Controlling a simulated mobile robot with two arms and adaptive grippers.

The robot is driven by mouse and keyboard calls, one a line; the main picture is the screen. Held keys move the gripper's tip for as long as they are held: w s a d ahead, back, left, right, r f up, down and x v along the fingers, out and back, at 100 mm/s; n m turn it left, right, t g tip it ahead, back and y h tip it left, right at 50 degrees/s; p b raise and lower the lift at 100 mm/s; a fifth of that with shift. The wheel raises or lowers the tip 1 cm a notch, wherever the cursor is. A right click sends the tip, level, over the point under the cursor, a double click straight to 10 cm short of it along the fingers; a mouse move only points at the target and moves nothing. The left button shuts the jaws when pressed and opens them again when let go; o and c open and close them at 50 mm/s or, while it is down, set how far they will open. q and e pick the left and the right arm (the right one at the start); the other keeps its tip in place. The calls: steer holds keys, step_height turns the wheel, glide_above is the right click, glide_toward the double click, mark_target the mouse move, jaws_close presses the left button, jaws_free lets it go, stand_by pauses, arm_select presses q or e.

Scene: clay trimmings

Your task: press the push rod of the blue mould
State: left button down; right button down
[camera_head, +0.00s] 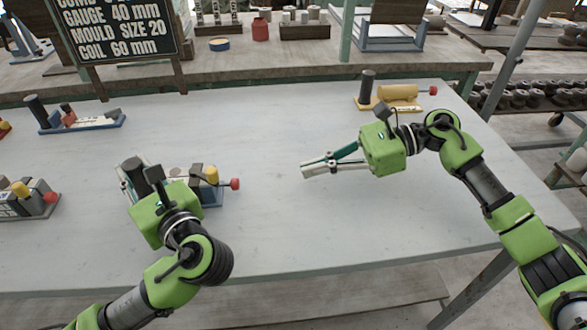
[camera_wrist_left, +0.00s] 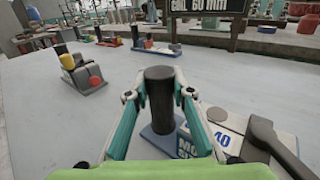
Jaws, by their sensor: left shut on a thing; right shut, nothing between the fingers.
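A mould with a blue base (camera_head: 213,196) stands on the table, partly hidden behind my left gripper (camera_wrist_left: 160,95). It has a yellow cylinder (camera_head: 211,174), a dark block and a red knob (camera_head: 235,184) sticking out to the right. My left gripper is shut on this mould's upright black post (camera_wrist_left: 159,105), which stands between the fingers in the left wrist view. The base beside the post carries a partly covered label. My right gripper (camera_head: 304,171) is shut and empty above the table, right of the red knob and apart from it.
Another blue-based mould (camera_head: 82,123) stands at the back left. A grey mould (camera_head: 35,201) with a red ball is at the left edge. A yellow-based mould (camera_head: 397,94) is at the back right. A sign (camera_head: 118,30) stands behind. The table's middle (camera_head: 270,130) is clear.

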mark_target(247, 194)
steer(key=x, duration=1.1)
steer(key=shift+s+a+r, duration=0.1)
steer(key=shift+a+r, duration=0.1)
steer(key=shift+r, duration=0.15)
steer(key=shift+a, duration=0.55)
steer(key=shift+s+a, duration=0.1)
steer(key=shift+a, duration=1.35)
steer(key=shift+d, duration=0.1)
steer(key=shift+d, duration=0.35)
steer(key=v, duration=0.8)
steer(key=f+v, duration=0.1)
steer(key=v, duration=0.4)
steer(key=shift+d+r, duration=0.1)
steer(key=shift+d, duration=0.15)
